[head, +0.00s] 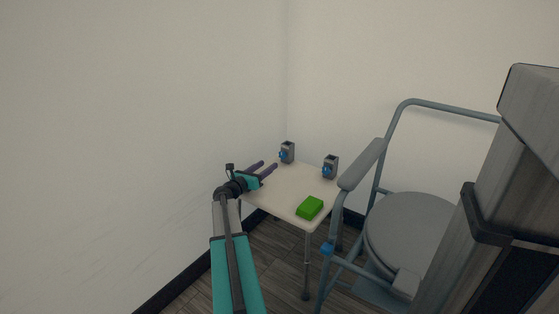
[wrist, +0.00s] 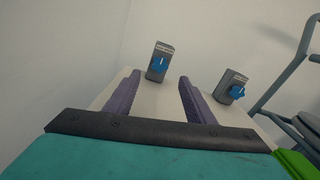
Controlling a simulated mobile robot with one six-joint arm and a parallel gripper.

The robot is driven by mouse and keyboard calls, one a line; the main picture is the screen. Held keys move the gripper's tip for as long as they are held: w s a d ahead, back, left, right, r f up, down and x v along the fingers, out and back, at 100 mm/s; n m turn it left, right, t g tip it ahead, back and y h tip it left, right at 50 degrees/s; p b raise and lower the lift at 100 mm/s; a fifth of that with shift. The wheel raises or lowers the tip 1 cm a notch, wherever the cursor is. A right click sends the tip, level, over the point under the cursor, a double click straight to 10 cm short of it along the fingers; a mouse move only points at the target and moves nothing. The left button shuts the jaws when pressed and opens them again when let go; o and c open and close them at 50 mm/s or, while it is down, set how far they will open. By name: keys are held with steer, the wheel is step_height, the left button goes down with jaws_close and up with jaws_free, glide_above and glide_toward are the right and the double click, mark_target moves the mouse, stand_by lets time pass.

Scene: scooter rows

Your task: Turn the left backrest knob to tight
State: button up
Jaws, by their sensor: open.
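Two grey blocks with blue knobs stand at the back of a small pale table (head: 272,193). The left block (head: 290,149) carries the left blue knob (head: 283,155). In the wrist view this left knob (wrist: 159,63) is ahead of the fingers, between them and beyond the tips. The right block (head: 333,161) carries the right blue knob (head: 327,171), which is right of the fingers in the wrist view (wrist: 237,92). My gripper (head: 268,169) is open and empty above the table's left part, with purple fingers pointing toward the left block, apart from it.
A green block (head: 310,208) lies at the table's front right corner. A grey-blue framed chair (head: 410,228) with armrests stands close to the table's right side. White walls meet behind the table; the left wall is near my arm.

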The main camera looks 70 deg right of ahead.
mark_target(281, 155)
steer(key=b+x, duration=0.3)
steer(key=x, duration=0.7)
steer(key=c, duration=0.9)
steer(key=shift+s+a, duration=0.15)
steer(key=shift+a, duration=0.1)
steer(key=shift+c, duration=0.8)
steer(key=shift+d, duration=0.3)
